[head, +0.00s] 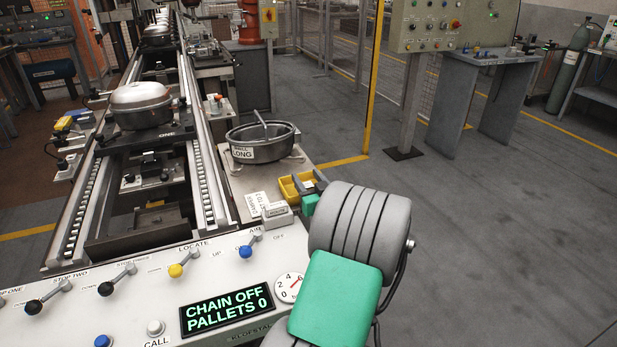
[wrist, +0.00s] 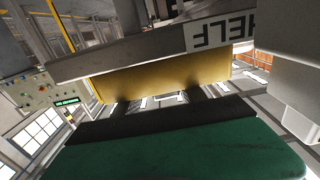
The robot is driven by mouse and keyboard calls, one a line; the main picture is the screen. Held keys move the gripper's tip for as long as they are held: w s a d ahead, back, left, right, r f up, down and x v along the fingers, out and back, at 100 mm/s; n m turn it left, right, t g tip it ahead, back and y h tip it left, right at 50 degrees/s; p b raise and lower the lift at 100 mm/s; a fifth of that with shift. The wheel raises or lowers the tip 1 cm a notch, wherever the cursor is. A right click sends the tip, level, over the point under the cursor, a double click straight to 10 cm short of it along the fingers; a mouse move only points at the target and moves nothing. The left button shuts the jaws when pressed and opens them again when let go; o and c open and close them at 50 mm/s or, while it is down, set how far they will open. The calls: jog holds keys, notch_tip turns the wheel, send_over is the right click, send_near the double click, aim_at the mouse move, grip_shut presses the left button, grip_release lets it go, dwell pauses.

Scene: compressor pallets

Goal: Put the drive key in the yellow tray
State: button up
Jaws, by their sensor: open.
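The yellow tray (head: 290,190) is a small open box on the grey shelf right of the conveyor. A yellow wall (wrist: 160,82), which looks like the tray's side, spans the upside-down wrist view. My gripper (wrist: 172,100), dark fingers in front of a green body, is open and appears empty close before that wall. In the head view its green part shows beside the tray's right side, partly behind my arm. A thin grey rod (head: 262,123) leans in the round metal pan (head: 284,137) labelled LONG. I cannot tell whether it is the drive key.
The control desk (head: 145,318) with levers stands in front of the shelf. A conveyor carries a domed compressor shell (head: 141,104) on the left. A yellow post (head: 374,75) and a control panel stand behind. The floor (head: 500,210) to the right is clear.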

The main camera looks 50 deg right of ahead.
jog(key=b+v, duration=0.1)
jog(key=v, duration=1.1)
jog(key=shift+r, duration=0.4)
jog(key=shift+d, duration=0.1)
jog(key=shift+c, duration=0.6)
dwell(0.9)
